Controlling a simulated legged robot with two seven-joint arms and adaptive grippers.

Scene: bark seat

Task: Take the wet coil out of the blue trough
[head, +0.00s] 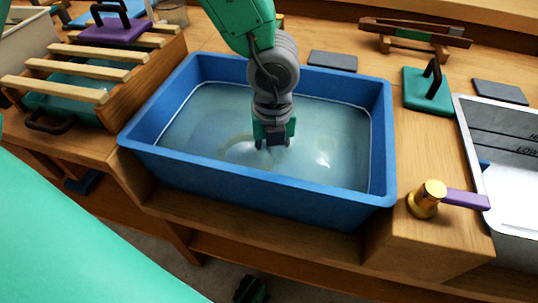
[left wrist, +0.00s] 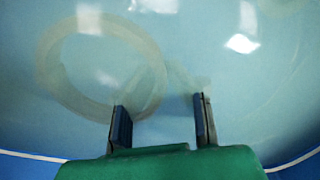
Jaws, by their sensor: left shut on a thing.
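The blue trough (head: 260,185) holds cloudy pale water in the middle of the head view. The wet coil (head: 236,150) is a pale, blurred ring under the water, left of my left gripper (head: 274,142). In the left wrist view the coil (left wrist: 52,68) shows as a faint cream ring at upper left. My left gripper (left wrist: 163,122) points down into the trough at the water. Its fingers stand apart, shut on a pale part of the coil that shows only faintly between and beyond them.
A slatted wooden rack (head: 85,68) stands left of the trough. A brass tap with a purple lever (head: 428,198) is at its front right corner. A green handled block (head: 428,90) and a grey tray (head: 485,150) lie to the right. The trough's walls surround the gripper.

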